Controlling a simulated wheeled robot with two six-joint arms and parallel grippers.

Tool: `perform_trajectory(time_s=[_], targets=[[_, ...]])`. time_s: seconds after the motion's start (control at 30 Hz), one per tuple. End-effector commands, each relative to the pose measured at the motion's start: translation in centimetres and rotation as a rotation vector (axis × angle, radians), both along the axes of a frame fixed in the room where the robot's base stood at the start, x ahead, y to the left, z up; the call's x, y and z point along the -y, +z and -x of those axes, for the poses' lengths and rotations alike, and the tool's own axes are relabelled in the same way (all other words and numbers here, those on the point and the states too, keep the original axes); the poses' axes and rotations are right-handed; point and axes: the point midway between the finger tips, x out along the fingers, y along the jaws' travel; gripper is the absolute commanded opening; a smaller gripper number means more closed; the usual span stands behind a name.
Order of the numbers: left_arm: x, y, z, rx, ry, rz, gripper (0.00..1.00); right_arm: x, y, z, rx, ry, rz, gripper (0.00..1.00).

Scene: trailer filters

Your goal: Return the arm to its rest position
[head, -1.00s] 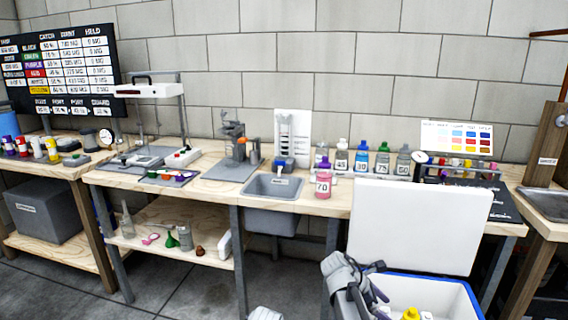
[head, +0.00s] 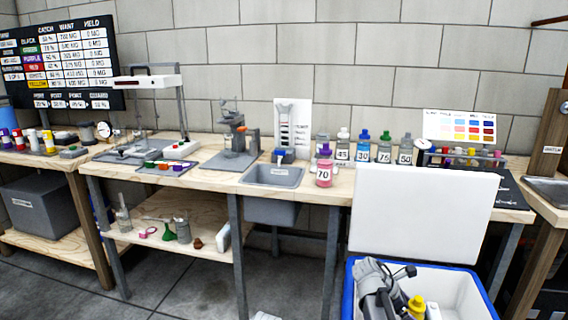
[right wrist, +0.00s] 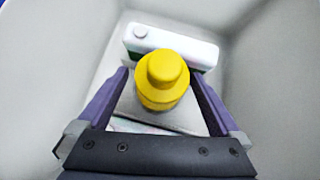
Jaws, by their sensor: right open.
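My right gripper (head: 398,304) is inside the open white cooler with a blue rim (head: 351,290), seen in the head view. In the right wrist view my right gripper (right wrist: 161,82) is open, with a purple finger on each side of a yellow-topped bottle (right wrist: 162,75). The fingers look apart from the bottle, though depth is hard to judge. The yellow top also shows in the head view (head: 417,304), beside my gripper. My left gripper is not in view.
A white bottle (right wrist: 172,46) lies beyond the yellow top, between close cooler walls. The raised lid (head: 425,215) stands behind the cooler. The bench behind holds a sink (head: 272,175), a pink bottle marked 70 (head: 324,174) and several other bottles.

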Motion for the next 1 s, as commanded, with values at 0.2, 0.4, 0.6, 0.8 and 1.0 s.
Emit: perform_trajectory(time_s=[0.2, 0.4, 0.6, 0.8, 1.0], targets=[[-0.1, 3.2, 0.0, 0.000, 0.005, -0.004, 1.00, 0.0, 3.2, 0.0, 0.000, 0.000, 0.000, 1.00], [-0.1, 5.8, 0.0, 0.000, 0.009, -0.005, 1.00, 0.0, 5.7, 0.0, 0.000, 0.000, 0.000, 1.00], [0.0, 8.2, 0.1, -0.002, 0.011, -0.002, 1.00, 0.0, 8.2, 0.0, 0.000, 0.000, 0.000, 1.00], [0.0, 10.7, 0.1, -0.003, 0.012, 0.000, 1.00, -0.1, 10.7, 0.1, 0.000, 0.007, 0.000, 1.00], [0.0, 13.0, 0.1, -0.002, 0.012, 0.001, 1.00, -0.1, 13.0, 0.1, 0.000, 0.021, -0.001, 1.00]])
